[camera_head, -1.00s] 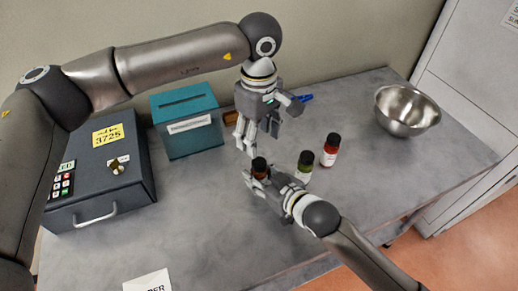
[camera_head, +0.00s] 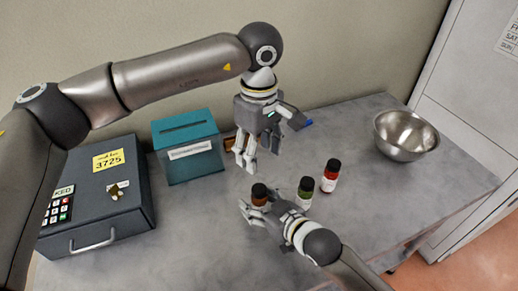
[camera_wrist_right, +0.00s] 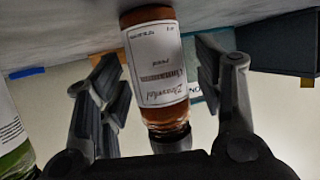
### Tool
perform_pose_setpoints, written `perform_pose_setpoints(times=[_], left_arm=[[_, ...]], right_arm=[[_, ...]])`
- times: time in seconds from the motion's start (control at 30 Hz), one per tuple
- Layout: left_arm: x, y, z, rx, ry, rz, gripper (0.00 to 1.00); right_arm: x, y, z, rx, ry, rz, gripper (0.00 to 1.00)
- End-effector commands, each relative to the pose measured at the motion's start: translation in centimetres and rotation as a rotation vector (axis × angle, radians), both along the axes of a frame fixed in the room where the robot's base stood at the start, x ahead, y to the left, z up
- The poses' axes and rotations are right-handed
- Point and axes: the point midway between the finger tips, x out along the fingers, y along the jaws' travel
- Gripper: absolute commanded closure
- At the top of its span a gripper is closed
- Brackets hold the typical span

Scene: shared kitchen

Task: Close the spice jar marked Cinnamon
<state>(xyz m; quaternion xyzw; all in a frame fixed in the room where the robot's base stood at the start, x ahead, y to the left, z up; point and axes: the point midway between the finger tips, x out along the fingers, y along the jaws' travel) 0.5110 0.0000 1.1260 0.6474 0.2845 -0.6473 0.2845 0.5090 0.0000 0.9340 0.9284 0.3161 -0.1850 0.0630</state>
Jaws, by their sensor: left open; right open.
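The cinnamon jar (camera_head: 259,199) stands upright on the grey table with a black cap on top. In the right wrist view the jar (camera_wrist_right: 158,70) appears upside down; its white label reads Cinnamon, and its dark cap (camera_wrist_right: 171,138) points down in the picture. My right gripper (camera_head: 262,211) is low at the jar, with its open fingers on either side of it; gaps show between fingers and glass. My left gripper (camera_head: 246,164) is open and empty, fingers down, above and a little behind the jar, clear of the cap. Whether the cap is fully tight cannot be told.
Green (camera_head: 305,193) and red (camera_head: 330,176) jars with black caps stand just right of my right gripper. A metal bowl (camera_head: 406,136) sits further right. A teal box (camera_head: 188,147) and a dark safe (camera_head: 97,190) stand left. A blue object (camera_head: 308,122) lies behind.

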Motion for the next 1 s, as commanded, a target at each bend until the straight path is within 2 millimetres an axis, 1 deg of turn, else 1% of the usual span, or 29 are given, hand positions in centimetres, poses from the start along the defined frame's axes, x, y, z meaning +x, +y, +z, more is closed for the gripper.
perform_pose_setpoints(times=[0.13,0.27,0.37,0.7,0.83,1.0], left_arm=[[0.0,0.0,0.0,0.000,0.000,0.000,0.44],[0.0,0.0,0.0,0.000,0.000,0.000,0.44],[0.0,0.0,0.0,0.000,0.000,0.000,0.44],[0.0,0.0,0.0,0.000,0.000,0.000,0.44],[0.0,0.0,0.0,0.000,0.000,0.000,0.44],[0.0,0.0,0.0,0.000,0.000,0.000,0.44]], right_arm=[[-0.2,-0.1,0.1,0.000,0.000,0.000,0.39],[-0.9,-0.8,0.4,-0.001,0.001,-0.001,0.39],[-2.1,-1.6,1.0,-0.002,0.001,0.000,0.39],[-6.8,-5.2,3.4,-0.002,0.002,0.001,0.39],[-8.0,-6.2,4.0,-0.001,0.002,0.000,0.39],[-8.7,-6.7,4.5,-0.001,0.001,0.000,0.39]])
